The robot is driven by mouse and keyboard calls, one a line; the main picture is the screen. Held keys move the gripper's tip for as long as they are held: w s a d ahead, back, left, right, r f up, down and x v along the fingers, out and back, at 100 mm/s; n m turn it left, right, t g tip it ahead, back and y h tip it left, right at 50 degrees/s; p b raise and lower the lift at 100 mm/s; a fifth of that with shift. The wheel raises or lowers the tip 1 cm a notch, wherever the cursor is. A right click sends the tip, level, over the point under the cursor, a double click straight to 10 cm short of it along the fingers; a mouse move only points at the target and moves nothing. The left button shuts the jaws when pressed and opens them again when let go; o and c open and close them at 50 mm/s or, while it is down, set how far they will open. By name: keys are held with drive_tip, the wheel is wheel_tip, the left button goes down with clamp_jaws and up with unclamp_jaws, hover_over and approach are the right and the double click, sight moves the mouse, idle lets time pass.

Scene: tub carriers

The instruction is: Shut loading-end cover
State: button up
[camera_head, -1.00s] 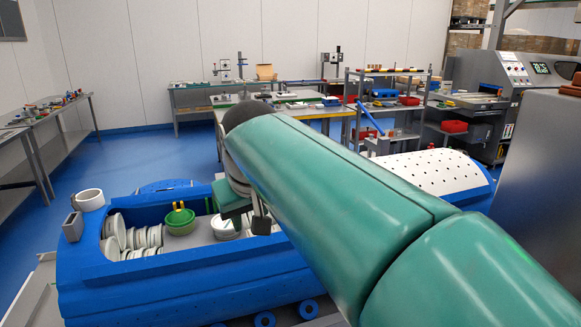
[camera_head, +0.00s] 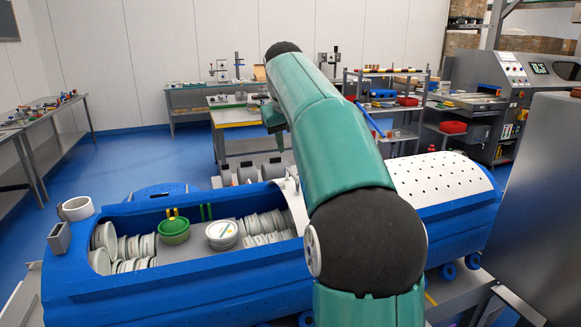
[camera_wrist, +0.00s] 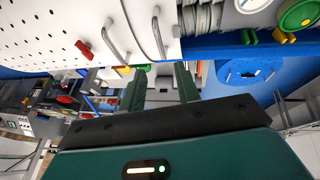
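The blue carrier (camera_head: 200,275) lies across the head view with its top open on the left. A white perforated cover (camera_head: 440,175) lies over its right part. In the wrist view the perforated cover (camera_wrist: 55,30) fills the upper left, and a bent metal handle (camera_wrist: 116,42) stands at its edge. A second handle (camera_wrist: 158,36) stands on a plain white panel (camera_wrist: 150,14) beside it. My gripper (camera_wrist: 161,88) is open and empty, with both fingers apart from the handles.
Inside the carrier are a green tub (camera_head: 174,229), a white tub (camera_head: 221,233) and rows of white discs (camera_head: 265,226). A white ring (camera_head: 77,208) sits on the left end. A grey cabinet (camera_head: 535,190) stands close at right. Benches and a shelf stand behind.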

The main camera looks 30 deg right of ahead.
sight(291, 172)
drive_tip(key=x, duration=1)
drive_tip(key=shift+r, duration=0.1)
clamp_jaws()
